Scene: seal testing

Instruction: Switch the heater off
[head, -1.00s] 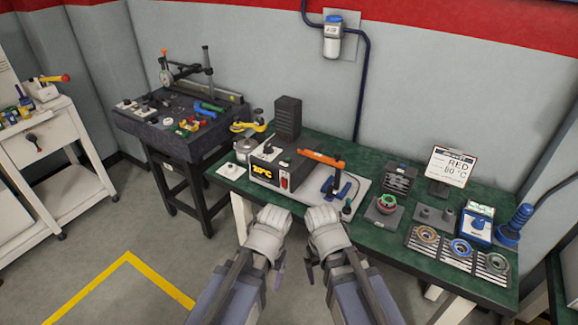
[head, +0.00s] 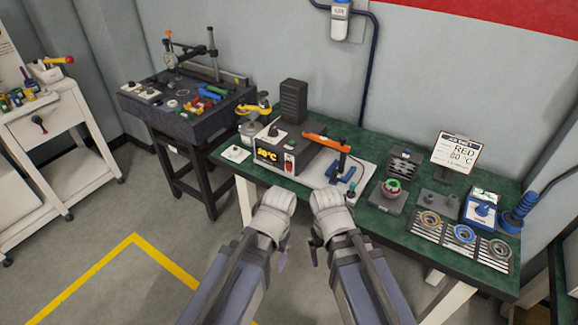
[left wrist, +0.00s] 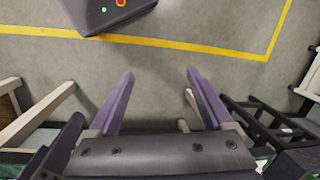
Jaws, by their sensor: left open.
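The heater is a box (head: 276,170) with a dark front at the left part of the green bench. Its front has a lit orange display (head: 268,155), which seems to read 20 °C, and a red switch (head: 289,163). The switch's position is too small to tell. A black knob sits on its pale top. My left gripper (head: 281,262) hangs in front of the bench, apart from the heater. The left wrist view shows its purple fingers (left wrist: 160,88) spread with only floor between them. My right gripper (head: 314,256) hangs beside it, mostly hidden by its wrist.
An orange-handled tool (head: 326,142) stands on a pale plate right of the heater. A sign (head: 455,151) and several coloured rings stand further right. The green bench's front edge (head: 385,229) lies ahead of my arms. A dark surface-plate table (head: 185,122) stands left. Floor between is clear.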

